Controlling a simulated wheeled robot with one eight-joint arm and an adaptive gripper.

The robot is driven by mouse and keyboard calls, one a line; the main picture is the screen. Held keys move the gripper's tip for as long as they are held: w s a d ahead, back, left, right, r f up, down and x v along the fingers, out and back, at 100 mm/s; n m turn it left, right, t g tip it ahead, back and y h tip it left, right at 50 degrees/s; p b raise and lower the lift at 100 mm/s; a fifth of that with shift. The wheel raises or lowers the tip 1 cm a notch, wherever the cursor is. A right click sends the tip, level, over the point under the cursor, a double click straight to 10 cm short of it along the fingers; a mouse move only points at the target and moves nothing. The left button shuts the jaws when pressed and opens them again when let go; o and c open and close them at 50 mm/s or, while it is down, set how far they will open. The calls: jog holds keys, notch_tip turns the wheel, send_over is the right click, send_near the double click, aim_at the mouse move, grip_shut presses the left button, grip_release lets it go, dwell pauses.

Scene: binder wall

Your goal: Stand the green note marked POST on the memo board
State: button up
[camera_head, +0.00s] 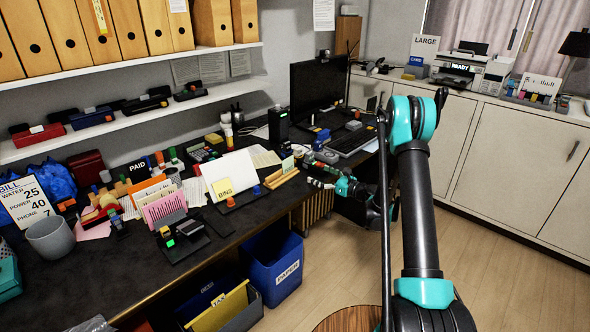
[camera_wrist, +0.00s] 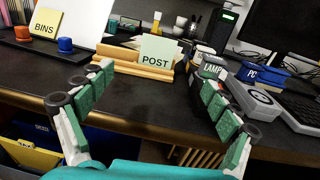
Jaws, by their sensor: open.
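The green note marked POST (camera_wrist: 157,52) stands upright in a slotted wooden rack (camera_wrist: 125,60) on the dark desk. In the head view the note (camera_head: 288,164) is small, at the right end of the wooden rack (camera_head: 276,180). What looks like the memo board (camera_head: 232,168) is a white panel on a black base left of the rack; a yellow BINS note (camera_head: 223,188) is at its front. My gripper (camera_wrist: 151,76) is open and empty, facing the rack, with the note between its fingers in the wrist view but beyond them. In the head view my gripper (camera_head: 318,176) is right of the rack.
A blue stamp pad (camera_wrist: 252,72) and a grey device (camera_wrist: 262,103) lie close beside my right finger. Red (camera_wrist: 22,33) and blue (camera_wrist: 65,45) knobs sit on the board's base. The blue PAPER bin (camera_head: 272,268) stands below the desk edge. Desk in front of the rack is clear.

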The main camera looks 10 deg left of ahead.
send_near(288, 162)
jog(key=x, duration=0.4)
jog(key=shift+w+a+r, duration=0.1)
jog(key=shift+w+a, duration=0.1)
jog(key=shift+w, duration=0.2)
jog(key=shift+x, duration=2.7)
jog(key=shift+s, duration=0.1)
jog(key=shift+c, duration=0.3)
jog(key=c, duration=0.9)
